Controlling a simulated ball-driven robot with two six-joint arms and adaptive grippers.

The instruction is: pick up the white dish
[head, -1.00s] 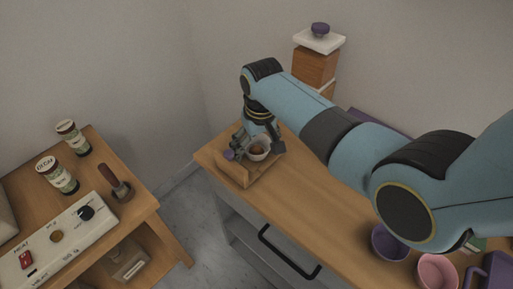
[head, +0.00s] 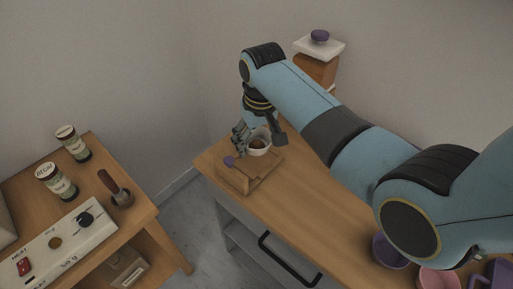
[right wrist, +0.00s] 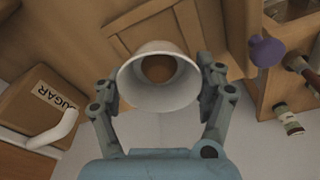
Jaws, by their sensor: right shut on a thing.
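The white dish (head: 259,150) is a small white bowl with something brown in it. It is at the far left end of the wooden counter, held just above a wooden box. My right gripper (head: 260,141) is shut on the dish. In the right wrist view the dish (right wrist: 151,96) is between the two fingers, with the brown contents showing inside. My left gripper is not in view.
A purple bowl (head: 389,252) and a pink bowl (head: 438,279) stand at the right. Jars (head: 55,181) stand on the left table. A sugar box (right wrist: 38,100) shows in the wrist view.

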